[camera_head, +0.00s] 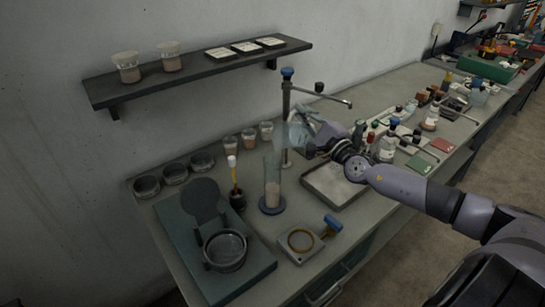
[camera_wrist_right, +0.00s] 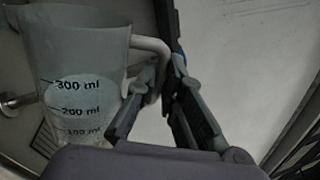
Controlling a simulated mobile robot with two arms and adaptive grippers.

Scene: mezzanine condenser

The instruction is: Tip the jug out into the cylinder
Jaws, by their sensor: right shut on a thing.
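The jug (camera_head: 297,134) is clear, and my right gripper (camera_head: 330,136) holds it in the air, up and right of the cylinder. In the right wrist view the jug (camera_wrist_right: 80,75) shows marks of 100, 200 and 300 ml, with a paler area behind them. My right gripper (camera_wrist_right: 160,90) is shut on its handle there. The cylinder (camera_head: 272,182) is tall and clear, stands upright on a round blue base and has pinkish-brown content in its lower part. The head view is too small to tell the jug's exact tilt. My left gripper is not in view.
A metal stand (camera_head: 286,115) rises close behind the jug. A grey tray (camera_head: 333,184) lies right of the cylinder. A yellow-handled tool in a dark holder (camera_head: 237,198) stands left of it. Small cups (camera_head: 248,134) stand behind, and a square plate with a ring (camera_head: 300,243) lies in front.

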